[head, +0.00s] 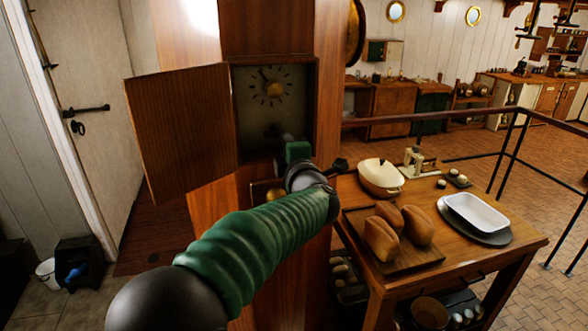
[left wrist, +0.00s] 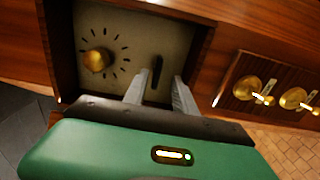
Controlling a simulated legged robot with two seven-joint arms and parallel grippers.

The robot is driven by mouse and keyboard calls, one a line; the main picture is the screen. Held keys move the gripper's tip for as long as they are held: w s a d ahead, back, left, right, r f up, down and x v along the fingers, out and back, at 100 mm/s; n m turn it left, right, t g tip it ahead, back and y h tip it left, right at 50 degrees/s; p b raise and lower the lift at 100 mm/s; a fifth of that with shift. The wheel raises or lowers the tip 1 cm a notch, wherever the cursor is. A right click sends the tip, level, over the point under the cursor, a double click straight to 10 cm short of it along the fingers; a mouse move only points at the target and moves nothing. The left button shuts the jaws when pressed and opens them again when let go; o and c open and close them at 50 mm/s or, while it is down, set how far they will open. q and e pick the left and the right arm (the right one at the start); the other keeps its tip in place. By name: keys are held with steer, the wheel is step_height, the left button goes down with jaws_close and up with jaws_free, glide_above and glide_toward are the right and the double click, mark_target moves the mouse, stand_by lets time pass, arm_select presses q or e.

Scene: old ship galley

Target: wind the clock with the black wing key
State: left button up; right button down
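The clock face (head: 272,88) is a grey plate with dark marks and a gold centre knob, set in a wooden case whose door (head: 182,130) stands open to the left. In the left wrist view the gold knob (left wrist: 97,61) shows at left, with the black wing key (left wrist: 158,65) upright on the plate to its right. My left gripper (left wrist: 159,88) is open, its two pale fingers apart, pointing at the plate with the key between or just beyond their tips. I cannot tell if they touch it. In the head view this gripper (head: 290,146) hides the key. My right gripper is not in view.
Two brass fittings (left wrist: 250,88) sit on the wood beside the clock opening. A wooden table (head: 462,252) at right holds a board of loaves (head: 385,240), a cream lidded pot (head: 380,177), a small cream device (head: 413,162) and a white tray (head: 476,211).

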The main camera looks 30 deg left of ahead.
arm_select(q)
steer(key=b+v, duration=0.2)
steer(key=v, duration=0.8)
steer(key=shift+w, duration=0.2)
steer(key=shift+f, duration=0.1)
steer(key=shift+w, duration=0.1)
steer(key=w+d+f+m+h+b, duration=0.1)
steer(key=d+f+m+h, duration=0.55)
steer(key=f+m, duration=0.4)
steer(key=w+d+f+m+h+b, duration=0.15)
steer(key=d+f+m+h, duration=0.55)
steer(key=f, duration=0.7)
steer(key=s+d+f+m+g+b, duration=0.1)
steer(key=s+f+m+g, duration=0.8)
steer(key=s+f, duration=1.2)
steer(key=shift+s+d+m+b, duration=0.3)
steer(key=shift+s+m+b, duration=0.25)
steer(key=shift+s, duration=0.45)
